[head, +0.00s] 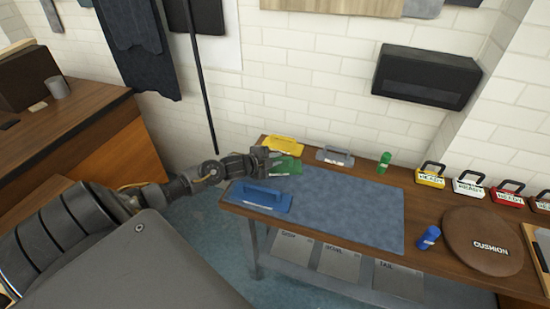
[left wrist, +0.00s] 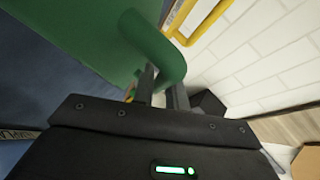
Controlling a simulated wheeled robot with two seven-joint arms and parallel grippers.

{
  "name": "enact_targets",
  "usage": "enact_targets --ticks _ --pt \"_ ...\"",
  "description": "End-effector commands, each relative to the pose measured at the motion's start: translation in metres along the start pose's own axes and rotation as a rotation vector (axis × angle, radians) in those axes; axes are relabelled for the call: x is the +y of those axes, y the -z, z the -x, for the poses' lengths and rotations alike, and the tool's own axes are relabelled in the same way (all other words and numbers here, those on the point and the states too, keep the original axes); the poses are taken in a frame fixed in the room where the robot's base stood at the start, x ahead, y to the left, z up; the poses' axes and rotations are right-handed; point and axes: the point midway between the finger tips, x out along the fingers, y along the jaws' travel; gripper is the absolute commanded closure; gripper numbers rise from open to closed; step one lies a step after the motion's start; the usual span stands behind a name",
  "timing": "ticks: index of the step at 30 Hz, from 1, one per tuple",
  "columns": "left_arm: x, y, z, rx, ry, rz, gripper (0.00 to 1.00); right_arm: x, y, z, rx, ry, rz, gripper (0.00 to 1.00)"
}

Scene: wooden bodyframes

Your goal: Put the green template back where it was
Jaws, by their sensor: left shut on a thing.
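The green template (head: 287,166) is at the left end of the workbench, between the yellow template (head: 284,145) and the blue template (head: 260,196). My left gripper (head: 268,158) is shut on the green template, by its handle. In the left wrist view the green template (left wrist: 90,40) fills the upper left, with its rounded handle at the fingers (left wrist: 162,88). I cannot tell whether the template touches the bench. A grey template (head: 335,156) lies to its right along the back edge. My right gripper is not in view.
A blue mat (head: 340,205) covers the bench middle, largely clear. A green cylinder (head: 385,161) and a blue cylinder (head: 428,237) stand at its right. A round brown cushion (head: 482,241) and several tagged blocks (head: 431,175) are farther right. A white brick wall stands behind.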

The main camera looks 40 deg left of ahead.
Motion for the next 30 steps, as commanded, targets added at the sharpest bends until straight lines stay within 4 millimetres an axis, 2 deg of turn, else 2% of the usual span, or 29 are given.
enact_targets --ticks 8,9,13,23,26,30 --pt "0.0 -0.001 -0.001 0.002 0.005 0.0 1.0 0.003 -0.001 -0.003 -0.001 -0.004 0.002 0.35" --pt "0.002 -0.001 -0.001 0.0 0.0 0.0 0.81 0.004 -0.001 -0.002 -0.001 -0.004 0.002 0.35" --pt "0.002 -0.001 -0.001 0.0 0.0 0.0 0.64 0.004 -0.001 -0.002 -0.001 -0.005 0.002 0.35" --pt "0.001 0.0 0.003 0.0 -0.002 -0.001 0.64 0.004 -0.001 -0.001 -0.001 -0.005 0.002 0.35" --pt "0.002 -0.001 0.015 0.0 -0.002 -0.002 0.64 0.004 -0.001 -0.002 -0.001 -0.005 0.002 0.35" --pt "0.003 -0.001 0.043 0.0 -0.004 -0.003 0.64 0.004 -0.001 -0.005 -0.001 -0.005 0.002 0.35"
